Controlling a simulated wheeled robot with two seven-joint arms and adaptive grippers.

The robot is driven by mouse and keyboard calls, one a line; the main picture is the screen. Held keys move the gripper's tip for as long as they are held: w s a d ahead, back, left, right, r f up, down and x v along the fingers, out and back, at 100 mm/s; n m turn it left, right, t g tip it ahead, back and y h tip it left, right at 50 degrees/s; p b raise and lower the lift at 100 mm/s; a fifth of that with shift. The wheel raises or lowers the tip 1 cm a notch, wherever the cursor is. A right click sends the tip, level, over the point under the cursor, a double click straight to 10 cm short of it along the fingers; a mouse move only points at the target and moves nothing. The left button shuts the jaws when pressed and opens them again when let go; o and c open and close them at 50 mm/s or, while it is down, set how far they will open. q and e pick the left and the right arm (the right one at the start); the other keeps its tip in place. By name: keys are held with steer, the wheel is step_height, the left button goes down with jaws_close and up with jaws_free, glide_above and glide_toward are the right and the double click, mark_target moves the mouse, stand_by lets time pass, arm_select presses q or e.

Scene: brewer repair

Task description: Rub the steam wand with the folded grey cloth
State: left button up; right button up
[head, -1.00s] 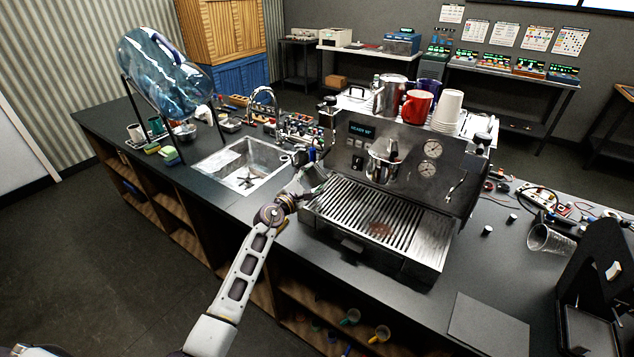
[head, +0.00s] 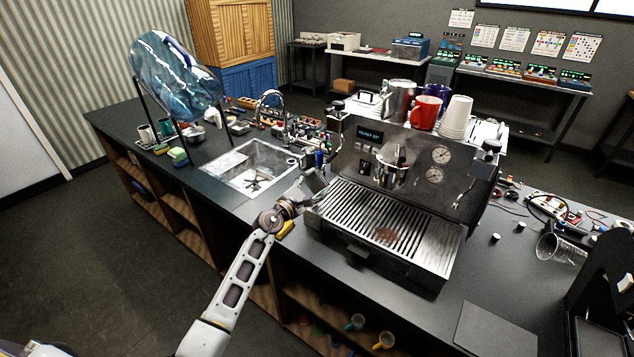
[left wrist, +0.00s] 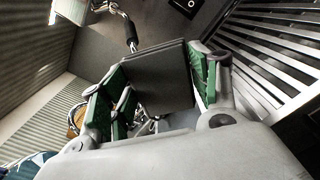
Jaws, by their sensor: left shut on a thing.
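The folded grey cloth (left wrist: 152,78) is a flat dark grey pad between the green-padded fingers of my left gripper (left wrist: 158,88) in the left wrist view. The gripper is shut on it. In the left wrist view, a thin metal rod with a black sleeve, which looks like the steam wand (left wrist: 131,33), ends just beyond the cloth's far edge. I cannot tell if they touch. In the head view, my left gripper (head: 315,184) is at the left side of the espresso machine (head: 405,165). The wand is hard to make out there. My right gripper is not in view.
The machine's slatted drip tray (head: 390,225) is right of my left gripper. A sink (head: 250,165) with a tap lies to the left. Cups and a red mug (head: 425,112) stand on top of the machine. The counter front right, around a dark mat (head: 495,330), is mostly clear.

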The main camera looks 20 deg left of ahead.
arm_select(q)
steer(key=shift+p+v, duration=0.4)
steer(key=shift+v, duration=1.6)
steer(key=shift+s, duration=0.1)
steer(key=v, duration=0.2)
steer(key=shift+s+a, duration=0.15)
steer(key=shift+s, duration=0.25)
